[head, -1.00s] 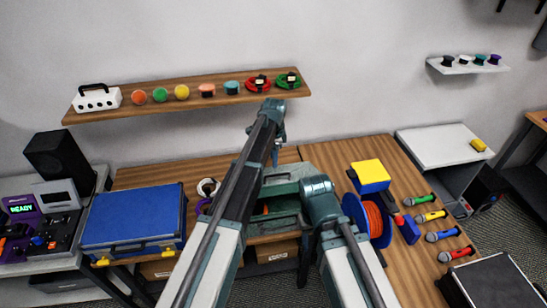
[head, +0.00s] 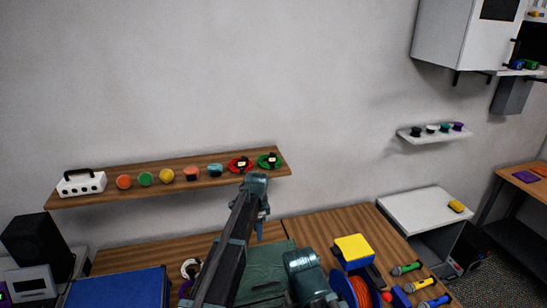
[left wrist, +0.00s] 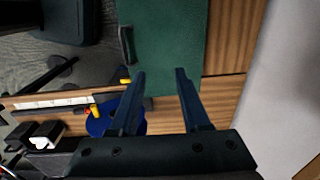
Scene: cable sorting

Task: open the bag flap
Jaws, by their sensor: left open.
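The green bag (head: 262,262) stands on the wooden desk in the lower middle of the head view, partly covered by my arms. Its lower part is cut off. In the left wrist view a flat green panel of the bag (left wrist: 165,45) fills the upper middle, with a dark handle-like piece at its left edge. I cannot tell how far the flap is open. My left gripper (head: 262,222) is open and empty, above and behind the bag in the head view. In the left wrist view its fingers (left wrist: 160,72) point at the panel's near edge. My right gripper does not show.
A blue case (head: 118,290) lies left of the bag. A wall shelf (head: 130,190) with cable coils hangs behind my left gripper.

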